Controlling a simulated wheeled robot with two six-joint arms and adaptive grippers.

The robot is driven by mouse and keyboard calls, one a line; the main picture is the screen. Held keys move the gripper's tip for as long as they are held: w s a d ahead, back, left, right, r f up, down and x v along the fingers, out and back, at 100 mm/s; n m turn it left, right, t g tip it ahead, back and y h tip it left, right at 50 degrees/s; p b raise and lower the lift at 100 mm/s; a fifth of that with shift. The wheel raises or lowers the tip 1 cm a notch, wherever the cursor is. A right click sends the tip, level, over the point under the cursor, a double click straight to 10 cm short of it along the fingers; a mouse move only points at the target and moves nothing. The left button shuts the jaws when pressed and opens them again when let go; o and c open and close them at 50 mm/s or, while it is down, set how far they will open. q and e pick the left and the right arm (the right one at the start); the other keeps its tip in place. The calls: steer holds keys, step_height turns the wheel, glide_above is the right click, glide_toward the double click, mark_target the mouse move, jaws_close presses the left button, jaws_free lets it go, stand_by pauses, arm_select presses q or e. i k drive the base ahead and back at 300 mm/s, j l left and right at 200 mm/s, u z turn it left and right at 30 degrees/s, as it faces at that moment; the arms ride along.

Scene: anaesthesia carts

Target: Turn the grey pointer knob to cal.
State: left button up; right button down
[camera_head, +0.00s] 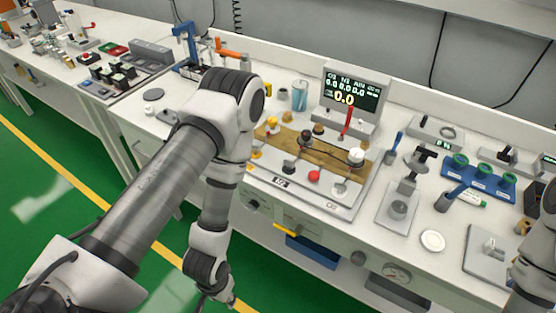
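The worktop unit (350,208) with a wooden strip, several small knobs and a lit display stands in the middle. A dark round knob (252,205) shows on its front panel, just right of my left arm. A grey round knob (358,258) sits farther right on the front face. I cannot tell which one is the grey pointer knob, and no cal mark is readable. My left gripper (228,299) hangs low at the bottom edge, in front of and below the panel, apart from both knobs; its fingers are barely visible. My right arm enters at the right edge; its gripper is out of view.
A pressure gauge (396,272) and a yellow handle (285,230) above a blue bin (312,252) are on the front. A blue rack (478,182) and a white disc (432,240) are on the right worktop. Green floor (60,190) is open at left.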

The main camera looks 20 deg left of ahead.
mark_target(253, 205)
steer(key=u, duration=1)
steer(key=k+z, duration=0.6)
steer(key=k, duration=0.15)
